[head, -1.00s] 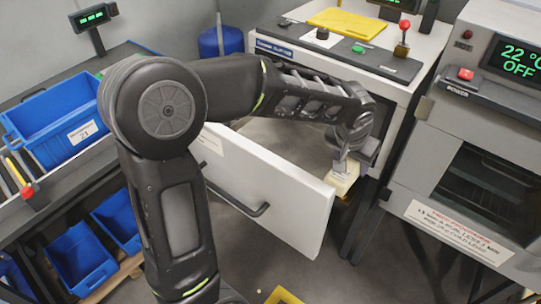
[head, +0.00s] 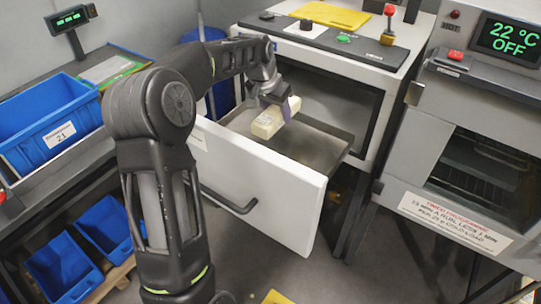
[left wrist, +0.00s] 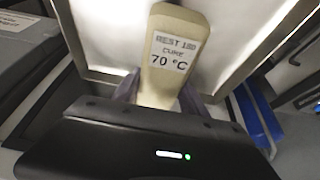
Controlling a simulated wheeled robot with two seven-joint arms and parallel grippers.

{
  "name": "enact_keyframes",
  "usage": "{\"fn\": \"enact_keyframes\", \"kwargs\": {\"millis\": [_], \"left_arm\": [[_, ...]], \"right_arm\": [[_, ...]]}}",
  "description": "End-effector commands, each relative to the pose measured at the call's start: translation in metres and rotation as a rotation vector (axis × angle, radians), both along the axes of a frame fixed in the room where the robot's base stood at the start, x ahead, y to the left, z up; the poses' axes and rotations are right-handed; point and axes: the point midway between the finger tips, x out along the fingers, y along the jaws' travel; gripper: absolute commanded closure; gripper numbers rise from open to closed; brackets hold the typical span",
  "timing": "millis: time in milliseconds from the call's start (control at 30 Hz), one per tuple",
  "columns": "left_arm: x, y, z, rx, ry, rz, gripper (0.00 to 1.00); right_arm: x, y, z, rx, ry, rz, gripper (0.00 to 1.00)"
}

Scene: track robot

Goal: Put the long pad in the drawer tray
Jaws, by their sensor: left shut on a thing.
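The long pad (head: 267,124) is a pale cream block held by my left gripper (head: 281,106). In the left wrist view the pad (left wrist: 172,55) carries a label reading "REST 180 CURE 70 °C", and the fingers (left wrist: 160,98) are shut on its near end. The drawer tray (head: 318,139) is pulled out of the white cabinet behind its white front panel. The pad is over the left part of the tray, tilted; whether it touches the tray floor I cannot tell. My right gripper is not in view.
The drawer's white front (head: 262,190) with its dark handle (head: 228,200) stands nearest me. An oven (head: 475,150) with a "22 °C OFF" display is at the right. Blue bins (head: 45,125) stand at the left. The tray's right part is clear.

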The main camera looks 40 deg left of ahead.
Motion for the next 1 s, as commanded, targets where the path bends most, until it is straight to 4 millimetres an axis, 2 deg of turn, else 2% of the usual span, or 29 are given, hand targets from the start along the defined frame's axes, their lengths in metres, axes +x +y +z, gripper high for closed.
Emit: {"fn": "enact_keyframes", "kwargs": {"millis": [333,667,1000], "left_arm": [[0.0,0.001,-0.002,0.001,0.0,-0.002,0.91],[0.0,0.001,-0.046,0.001,0.002,-0.002,0.91],[0.0,0.001,-0.051,0.001,0.0,-0.002,0.91]], "right_arm": [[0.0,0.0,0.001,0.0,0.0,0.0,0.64],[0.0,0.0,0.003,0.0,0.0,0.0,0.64],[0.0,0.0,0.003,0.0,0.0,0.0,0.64]]}}
